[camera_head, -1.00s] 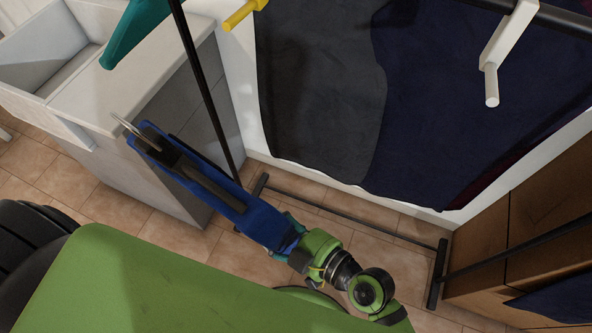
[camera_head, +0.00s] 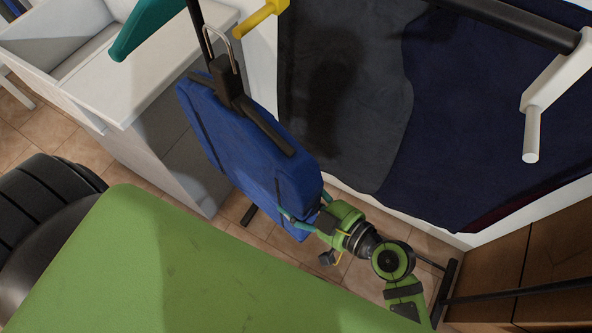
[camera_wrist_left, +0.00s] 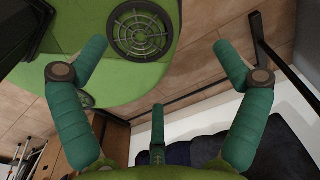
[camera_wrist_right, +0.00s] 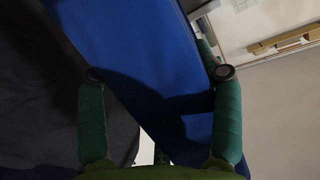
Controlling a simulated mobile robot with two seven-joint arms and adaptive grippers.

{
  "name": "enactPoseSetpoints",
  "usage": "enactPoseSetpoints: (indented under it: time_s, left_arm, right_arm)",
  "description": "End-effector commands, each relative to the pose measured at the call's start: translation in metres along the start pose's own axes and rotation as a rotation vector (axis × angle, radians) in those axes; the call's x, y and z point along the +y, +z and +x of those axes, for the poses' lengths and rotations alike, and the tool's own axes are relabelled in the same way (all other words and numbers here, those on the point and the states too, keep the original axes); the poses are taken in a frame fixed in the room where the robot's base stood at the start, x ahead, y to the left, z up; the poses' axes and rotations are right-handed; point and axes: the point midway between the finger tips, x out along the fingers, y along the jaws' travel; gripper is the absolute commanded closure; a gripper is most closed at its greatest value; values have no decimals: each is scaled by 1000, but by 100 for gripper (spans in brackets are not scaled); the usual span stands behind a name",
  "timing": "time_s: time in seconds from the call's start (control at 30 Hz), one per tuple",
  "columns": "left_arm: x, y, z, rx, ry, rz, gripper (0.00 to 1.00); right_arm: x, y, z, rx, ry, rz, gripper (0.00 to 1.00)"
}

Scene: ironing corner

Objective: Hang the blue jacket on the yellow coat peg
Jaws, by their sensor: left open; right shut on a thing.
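The blue jacket (camera_head: 250,150) hangs tilted in the head view, with a dark hanger bar and a metal loop (camera_head: 232,48) at its top. My right gripper (camera_head: 308,215) is shut on its lower right edge. In the right wrist view the jacket (camera_wrist_right: 150,60) runs between the fingers of that gripper (camera_wrist_right: 160,85). The yellow coat peg (camera_head: 262,16) juts from the top of the head view. The loop shows just left of and below its tip; their depth gap is unclear. My left gripper (camera_wrist_left: 160,55) is open and empty in the left wrist view.
A teal peg (camera_head: 150,28) is at upper left and a white peg (camera_head: 545,105) at upper right. Grey and navy cloths (camera_head: 470,110) hang behind, right of the jacket. A white cabinet (camera_head: 110,75) stands left. Wooden furniture (camera_head: 540,260) is at lower right.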

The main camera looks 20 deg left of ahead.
Motion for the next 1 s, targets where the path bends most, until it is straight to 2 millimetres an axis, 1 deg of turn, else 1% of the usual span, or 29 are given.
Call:
enactPoseSetpoints:
  time_s: [0.03,0.2,0.3,0.57,0.8,1.0]
  left_arm:
    - [-1,-4,0,6,-1,0,3]
    - [-3,-19,0,30,-4,0,3]
    - [-4,-22,0,37,-5,0,3]
    - [-4,-20,4,33,-5,-1,3]
    - [-4,-13,7,22,-6,-2,3]
    - [-4,-11,7,19,-6,-2,3]
  right_arm:
    - [-1,-3,0,6,-1,1,92]
    - [-1,-3,0,6,-1,0,92]
    - [0,-3,0,6,0,-1,92]
    - [9,-2,1,6,0,-1,92]
    - [18,-3,1,6,0,-2,92]
    - [19,-4,1,6,-1,0,92]
